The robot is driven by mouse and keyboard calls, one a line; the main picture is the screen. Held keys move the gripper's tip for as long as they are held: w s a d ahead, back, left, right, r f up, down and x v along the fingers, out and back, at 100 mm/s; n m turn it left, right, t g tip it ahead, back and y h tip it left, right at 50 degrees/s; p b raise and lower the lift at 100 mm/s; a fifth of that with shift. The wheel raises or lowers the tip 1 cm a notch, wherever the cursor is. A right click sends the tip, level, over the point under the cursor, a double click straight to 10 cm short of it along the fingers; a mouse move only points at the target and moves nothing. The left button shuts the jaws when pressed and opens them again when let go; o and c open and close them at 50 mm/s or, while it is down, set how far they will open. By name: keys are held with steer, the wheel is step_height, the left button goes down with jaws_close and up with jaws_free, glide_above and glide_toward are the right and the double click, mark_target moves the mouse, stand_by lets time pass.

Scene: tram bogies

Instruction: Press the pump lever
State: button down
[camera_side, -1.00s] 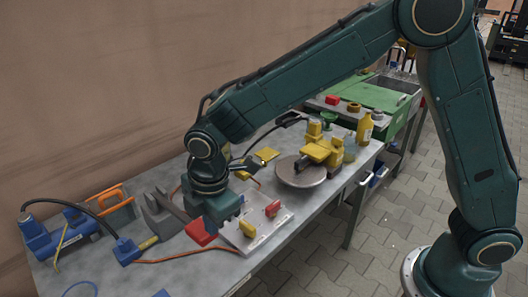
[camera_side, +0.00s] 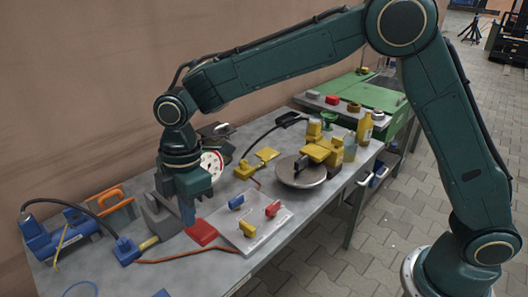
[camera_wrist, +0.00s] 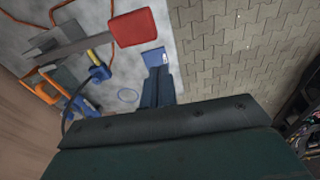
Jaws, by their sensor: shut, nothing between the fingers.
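A grey lever with a flat red pad (camera_side: 201,232) at its end runs out of a grey block (camera_side: 158,215) on the bench; I take this for the pump lever. In the wrist view the red pad (camera_wrist: 133,27) shows at the top, with the grey bar (camera_wrist: 82,45) reaching left from it. My gripper (camera_side: 188,218) is shut and empty, pointing down just behind and left of the red pad in the side view. It hides part of the grey bar. In the wrist view my gripper (camera_wrist: 157,70) lies below the pad, apart from it in the picture.
A pale plate (camera_side: 262,224) with blue, yellow and red handles lies right of the pad. A blue device (camera_side: 55,238) with a dark hose and an orange-handled object (camera_side: 112,203) are at the left. A round metal disc (camera_side: 300,172) and yellow parts stand farther right. An orange cable crosses the front.

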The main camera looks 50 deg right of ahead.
step_height(320, 180, up, 3)
steer(key=w+g, duration=0.1)
steer(key=w, duration=0.1)
step_height(320, 180, up, 4)
steer(key=r+h, duration=0.1)
glide_above(201, 228)
steer(key=w, duration=0.2)
steer(key=shift+w+d+f, duration=0.1)
steer(key=shift+w+f, duration=0.1)
steer(key=shift+f, duration=0.05)
steer(key=shift+s+f, duration=0.1)
steer(key=shift+f, duration=0.25)
steer(key=shift+s+f, duration=0.3)
steer(key=shift+f, duration=1.9)
steer(key=shift+s+f, duration=0.3)
steer(key=shift+f, duration=1.9)
steer(key=shift+s+f, duration=0.3)
steer(key=shift+f, duration=1.9)
steer(key=shift+f, duration=0.15)
